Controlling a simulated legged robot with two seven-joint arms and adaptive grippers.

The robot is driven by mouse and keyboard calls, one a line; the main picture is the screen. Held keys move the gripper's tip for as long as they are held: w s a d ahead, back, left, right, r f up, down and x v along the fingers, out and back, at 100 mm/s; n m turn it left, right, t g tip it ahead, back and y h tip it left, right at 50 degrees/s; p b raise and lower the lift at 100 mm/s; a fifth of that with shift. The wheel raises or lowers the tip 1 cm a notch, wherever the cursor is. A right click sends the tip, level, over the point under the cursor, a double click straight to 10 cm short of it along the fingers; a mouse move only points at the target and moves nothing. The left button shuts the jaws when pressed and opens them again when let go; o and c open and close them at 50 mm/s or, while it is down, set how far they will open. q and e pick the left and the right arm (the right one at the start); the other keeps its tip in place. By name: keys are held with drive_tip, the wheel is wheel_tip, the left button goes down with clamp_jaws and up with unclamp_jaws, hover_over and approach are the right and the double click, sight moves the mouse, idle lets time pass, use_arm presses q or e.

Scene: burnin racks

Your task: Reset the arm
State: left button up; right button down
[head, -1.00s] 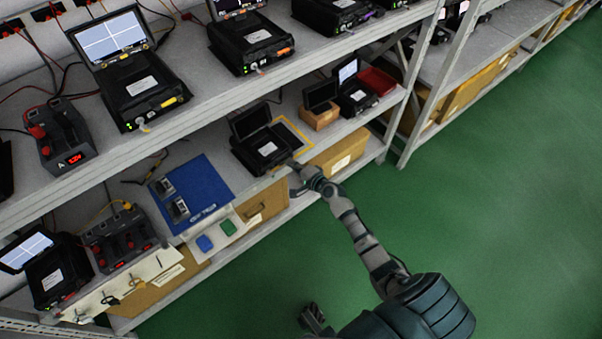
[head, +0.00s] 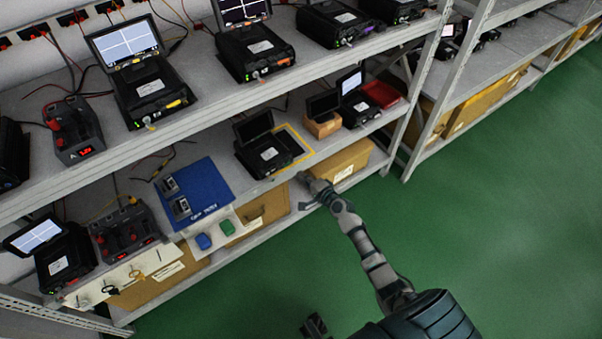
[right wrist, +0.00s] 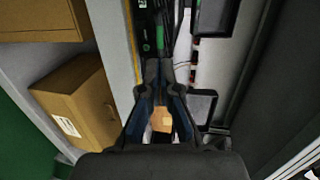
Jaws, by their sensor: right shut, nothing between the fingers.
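My right gripper (head: 306,180) is shut and empty, just off the front edge of the lower shelf (head: 305,160). It is apart from the black device with a raised lid (head: 264,150) on that shelf. In the right wrist view its fingers (right wrist: 163,72) extend toward a dark device with green marks (right wrist: 150,32). A dark part, seemingly my left gripper (head: 314,326), shows at the bottom edge; its jaw state is unclear.
The lower shelf carries a blue mat (head: 198,192), a power supply (head: 124,233), a red tray (head: 381,95) and small devices. Cardboard boxes (head: 345,160) stand underneath. The upper shelf (head: 200,90) holds several testers. Green floor (head: 480,220) is clear on the right.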

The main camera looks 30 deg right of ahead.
drive_tip(key=shift+a+p+v, duration=0.55)
drive_tip(key=shift+v, duration=2.95)
drive_tip(key=s+a+f+n+g+p, duration=0.2)
drive_tip(key=s+a+f+n+g, duration=0.25)
drive_tip(key=s+f, duration=0.4)
drive_tip(key=s+a+f+n+g+p, duration=0.25)
drive_tip(key=s+a+f+n, duration=0.2)
drive_tip(key=s+f, duration=0.45)
use_arm(q)
wheel_tip(320, 180, down, 20)
drive_tip(key=s+p, duration=0.1)
drive_tip(key=s, duration=0.2)
drive_tip(key=shift+a+r+g, duration=0.15)
drive_tip(key=shift+r+g, duration=0.1)
drive_tip(key=shift+g, duration=0.15)
use_arm(e)
drive_tip(key=s+a+f+n+g+h, duration=0.1)
drive_tip(key=s+f+n+g, duration=0.2)
drive_tip(key=s, duration=0.7)
drive_tip(key=s+a+f+n+g+h, duration=0.1)
drive_tip(key=s+a+f+n+g, duration=0.1)
drive_tip(key=s+f+n, duration=0.4)
drive_tip(key=s+g, duration=0.1)
drive_tip(key=s, duration=0.3)
drive_tip(key=shift+a+f+g, duration=0.25)
drive_tip(key=shift+f+g, duration=0.15)
